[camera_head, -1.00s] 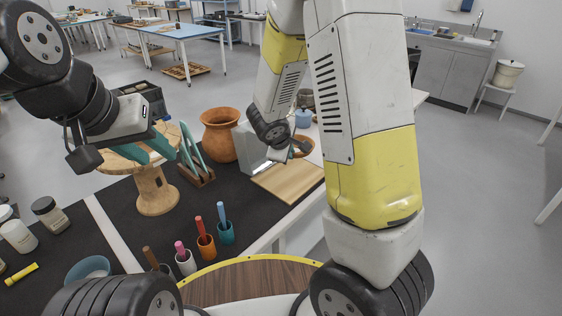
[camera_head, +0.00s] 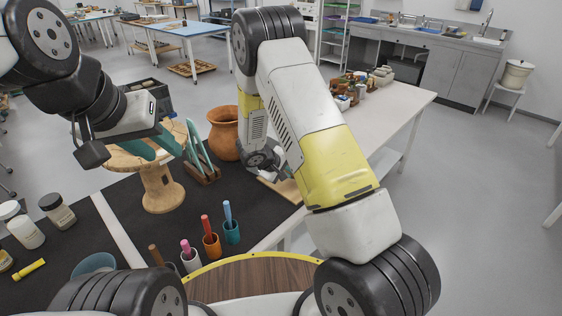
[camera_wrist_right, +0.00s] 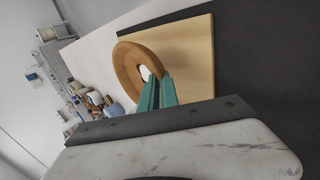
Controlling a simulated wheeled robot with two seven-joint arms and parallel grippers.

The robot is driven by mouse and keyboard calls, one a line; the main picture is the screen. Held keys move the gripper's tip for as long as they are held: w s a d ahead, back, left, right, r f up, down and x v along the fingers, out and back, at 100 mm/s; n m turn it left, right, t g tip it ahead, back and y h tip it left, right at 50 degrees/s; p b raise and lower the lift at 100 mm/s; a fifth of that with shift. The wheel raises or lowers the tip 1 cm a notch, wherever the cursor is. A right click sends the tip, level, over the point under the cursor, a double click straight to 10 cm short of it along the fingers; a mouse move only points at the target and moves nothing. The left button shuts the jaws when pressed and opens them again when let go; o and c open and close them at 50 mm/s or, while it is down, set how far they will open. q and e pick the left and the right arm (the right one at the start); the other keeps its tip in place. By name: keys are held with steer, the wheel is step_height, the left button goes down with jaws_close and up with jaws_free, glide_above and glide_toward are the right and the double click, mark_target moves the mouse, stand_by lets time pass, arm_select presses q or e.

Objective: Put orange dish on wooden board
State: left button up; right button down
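The orange dish (camera_wrist_right: 126,68) shows in the right wrist view with its rim between the teal fingers of my right gripper (camera_wrist_right: 158,80), which look shut on it. It is held over or beside the edge of the wooden board (camera_wrist_right: 190,52); I cannot tell whether it touches the board. In the head view the board (camera_head: 290,192) is mostly covered by my right arm, and the dish is hidden. My left gripper (camera_head: 165,150) is open and empty above the round wooden stand (camera_head: 161,188).
A terracotta pot (camera_head: 223,134) and a rack with teal pieces (camera_head: 202,172) stand left of the board. Cups with coloured handles (camera_head: 231,232) are in front. Jars (camera_head: 57,212) stand at left. A pale table (camera_head: 392,118) holding small items is behind.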

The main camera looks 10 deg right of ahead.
mark_target(287, 181)
steer(key=w, duration=0.3)
steer(key=shift+w+f, duration=0.15)
steer(key=shift+w, duration=0.25)
steer(key=shift+w+f, duration=0.1)
steer(key=shift+f, duration=1.65)
steer(key=shift+f, duration=0.1)
steer(key=c, duration=1.9)
jaws_free()
